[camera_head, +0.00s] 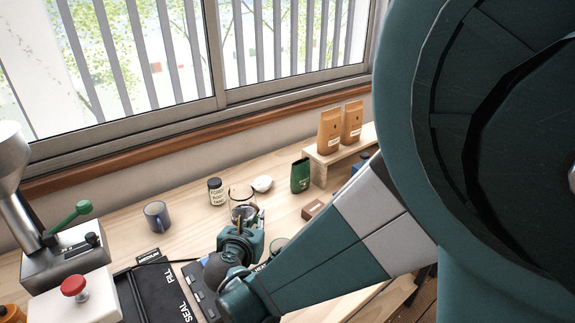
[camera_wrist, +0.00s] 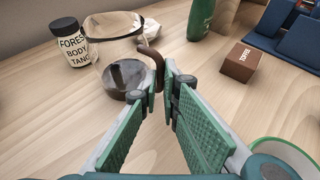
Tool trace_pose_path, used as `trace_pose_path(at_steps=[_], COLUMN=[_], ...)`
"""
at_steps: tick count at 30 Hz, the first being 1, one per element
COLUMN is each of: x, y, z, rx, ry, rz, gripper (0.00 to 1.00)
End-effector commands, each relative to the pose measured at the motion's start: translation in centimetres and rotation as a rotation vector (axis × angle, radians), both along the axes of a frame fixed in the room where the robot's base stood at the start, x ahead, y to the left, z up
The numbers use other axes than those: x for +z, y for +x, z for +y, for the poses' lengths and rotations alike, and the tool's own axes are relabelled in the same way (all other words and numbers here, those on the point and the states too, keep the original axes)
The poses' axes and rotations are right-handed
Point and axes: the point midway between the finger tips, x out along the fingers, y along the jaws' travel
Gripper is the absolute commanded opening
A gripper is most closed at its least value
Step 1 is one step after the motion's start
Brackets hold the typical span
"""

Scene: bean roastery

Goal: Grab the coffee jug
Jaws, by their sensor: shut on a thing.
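The coffee jug is clear glass with a dark base and a brown handle. In the wrist view the jug (camera_wrist: 108,66) is upright on or just above the table, left of my fingers. In the head view the jug (camera_head: 240,192) stands beyond my gripper (camera_head: 246,222), which partly hides it. In the wrist view my gripper (camera_wrist: 160,92) has its green padded fingers closed around the lower end of the brown handle (camera_wrist: 156,60). I cannot tell whether the base touches the wood.
A labelled jar (camera_head: 216,191) stands close left of the jug, with a white object (camera_head: 262,184) behind it. A blue mug (camera_head: 157,215) is further left. A green bag (camera_head: 300,175), a small brown box (camera_wrist: 239,62) and a green-rimmed container (camera_wrist: 284,152) lie to the right.

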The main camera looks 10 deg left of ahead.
Motion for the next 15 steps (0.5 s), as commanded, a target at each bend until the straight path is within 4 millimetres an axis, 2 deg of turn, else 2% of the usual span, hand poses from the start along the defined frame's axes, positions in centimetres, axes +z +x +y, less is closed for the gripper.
trace_pose_path(at_steps=[15], x=[2.5], y=[0.0], z=[0.0], rx=[0.000], ry=[0.000], rz=[0.000], gripper=[0.00])
